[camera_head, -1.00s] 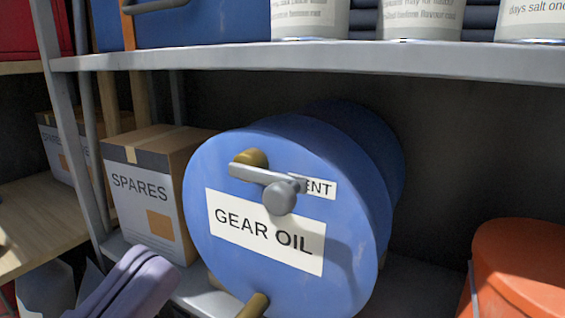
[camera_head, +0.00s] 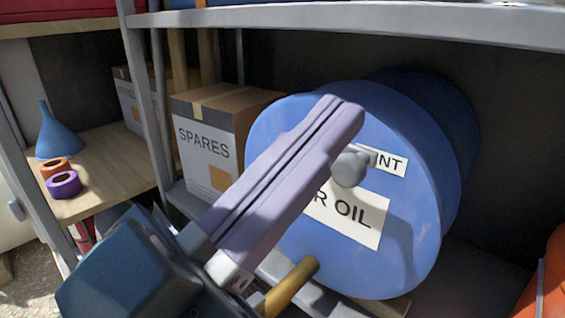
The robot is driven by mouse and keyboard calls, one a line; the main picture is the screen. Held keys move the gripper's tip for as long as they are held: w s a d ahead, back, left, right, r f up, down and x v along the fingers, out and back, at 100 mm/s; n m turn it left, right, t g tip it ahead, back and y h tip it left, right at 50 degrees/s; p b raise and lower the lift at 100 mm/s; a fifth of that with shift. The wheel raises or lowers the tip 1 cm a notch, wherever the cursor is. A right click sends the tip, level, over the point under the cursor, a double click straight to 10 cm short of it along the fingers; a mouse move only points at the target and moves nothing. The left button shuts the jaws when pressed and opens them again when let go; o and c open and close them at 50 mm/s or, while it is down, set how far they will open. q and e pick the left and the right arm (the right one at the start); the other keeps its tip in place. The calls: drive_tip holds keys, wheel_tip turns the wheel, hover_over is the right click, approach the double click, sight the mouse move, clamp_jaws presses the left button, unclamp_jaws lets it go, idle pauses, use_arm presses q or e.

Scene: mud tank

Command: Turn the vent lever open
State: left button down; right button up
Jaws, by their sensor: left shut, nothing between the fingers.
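A blue drum (camera_head: 415,150) labelled "GEAR OIL" lies on its side on the shelf, its round face toward me. The grey vent lever (camera_head: 350,168) shows only its rounded knob end, left of the partly covered "VENT" label (camera_head: 387,162). The rest of the lever and its brass fitting are hidden behind my left gripper (camera_head: 343,112). The gripper's lilac fingers are shut together, empty, and lie across the upper left of the drum face in the view. I cannot tell whether they touch the lever. My right gripper is not in view.
A brass spout (camera_head: 291,286) sticks out low on the drum. A cardboard "SPARES" box (camera_head: 205,150) stands left. A shelf board (camera_head: 400,24) runs above; an orange container (camera_head: 547,285) is at lower right. A blue funnel (camera_head: 57,135) and tape rolls stand far left.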

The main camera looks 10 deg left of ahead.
sight(353, 177)
use_arm(q)
drive_tip(key=w+f+b, duration=0.1)
drive_tip(key=b, duration=0.1)
drive_tip(key=w+d+f+b, duration=0.1)
drive_tip(key=f+b, duration=0.1)
drive_tip(key=shift+w+d, duration=0.1)
drive_tip(key=shift+w, duration=0.1)
drive_tip(key=shift+f+m+g+h, duration=0.25)
drive_tip(key=shift+m+g+h, duration=0.15)
drive_tip(key=shift+m, duration=0.35)
drive_tip(key=shift+f+m+g+h, duration=0.3)
drive_tip(key=shift+m+g, duration=0.1)
drive_tip(key=shift+m, duration=0.35)
drive_tip(key=m+g, duration=0.1)
drive_tip(key=f+m+h, duration=0.1)
drive_tip(key=m, duration=0.1)
drive_tip(key=shift+f+m+g+b, duration=0.1)
drive_tip(key=shift+m+g+b, duration=0.2)
drive_tip(key=shift+g+b, duration=0.1)
drive_tip(key=w+a+f+m+g+p, duration=0.1)
drive_tip(key=f+m+g, duration=0.1)
drive_tip(key=m, duration=0.5)
drive_tip(key=w+a+f+m+g+y+p, duration=0.1)
drive_tip(key=a+f+m+g, duration=0.1)
drive_tip(key=m, duration=0.4)
drive_tip(key=shift+f+m+g, duration=0.4)
drive_tip(key=shift+f+g, duration=0.05)
drive_tip(key=shift+g, duration=0.75)
